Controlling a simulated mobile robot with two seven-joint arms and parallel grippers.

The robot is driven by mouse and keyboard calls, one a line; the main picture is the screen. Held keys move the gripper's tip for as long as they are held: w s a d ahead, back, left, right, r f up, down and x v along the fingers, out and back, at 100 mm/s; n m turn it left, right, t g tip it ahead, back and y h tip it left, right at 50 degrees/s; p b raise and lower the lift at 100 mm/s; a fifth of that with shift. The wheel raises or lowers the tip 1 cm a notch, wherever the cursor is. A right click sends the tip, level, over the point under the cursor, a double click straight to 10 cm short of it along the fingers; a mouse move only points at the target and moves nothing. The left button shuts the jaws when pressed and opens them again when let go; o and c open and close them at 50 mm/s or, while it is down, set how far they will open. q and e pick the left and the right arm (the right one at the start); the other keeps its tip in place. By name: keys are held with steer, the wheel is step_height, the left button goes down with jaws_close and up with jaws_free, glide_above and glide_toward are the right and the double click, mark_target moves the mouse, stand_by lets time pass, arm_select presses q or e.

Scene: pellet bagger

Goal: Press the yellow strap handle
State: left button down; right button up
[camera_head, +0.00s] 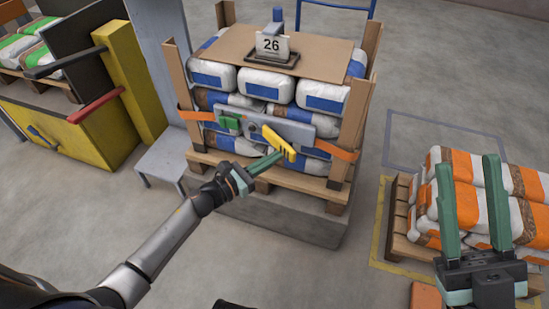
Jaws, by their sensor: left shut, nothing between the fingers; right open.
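The yellow strap handle (279,143) is on a grey tensioner plate (283,129) on the front of the bag stack, on an orange strap (336,150). It slants down to the right. A green part (229,122) is at the plate's left. My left gripper (281,156) is shut with nothing in it. Its green fingertips are at or just in front of the handle's lower left side; I cannot tell if they touch. My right gripper (493,158) is open at the right, with its green fingers pointing up in front of orange-and-white bags.
White-and-blue bags (268,85) stand on a pallet between wooden corner posts (347,130), with a card reading 26 (272,46) on top. Orange-and-white bags (462,185) are stacked at the right. A yellow machine (70,140) stands at the left.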

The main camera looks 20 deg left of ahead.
mark_target(288, 155)
arm_select(q)
steer(key=shift+w+d, duration=0.25)
steer(key=shift+w, duration=0.15)
steer(key=shift+d, duration=0.15)
steer(key=shift+w+d+n+t+y+b, duration=0.25)
steer(key=shift+d+n+t+y+b, duration=0.15)
steer(key=shift+n+y, duration=0.3)
steer(key=shift+w+d, duration=0.15)
steer(key=shift+w, duration=0.05)
steer(key=shift+s+d+b+x, duration=0.1)
steer(key=shift+d+b+x, duration=0.1)
steer(key=shift+b+x, duration=0.6)
steer(key=shift+s+d+b+x, duration=0.15)
steer(key=shift+b+x, duration=0.35)
steer(key=shift+x, duration=0.65)
steer(key=shift+w+d+r, duration=0.1)
steer(key=shift+w, duration=0.1)
steer(key=shift+w+d+r, duration=0.15)
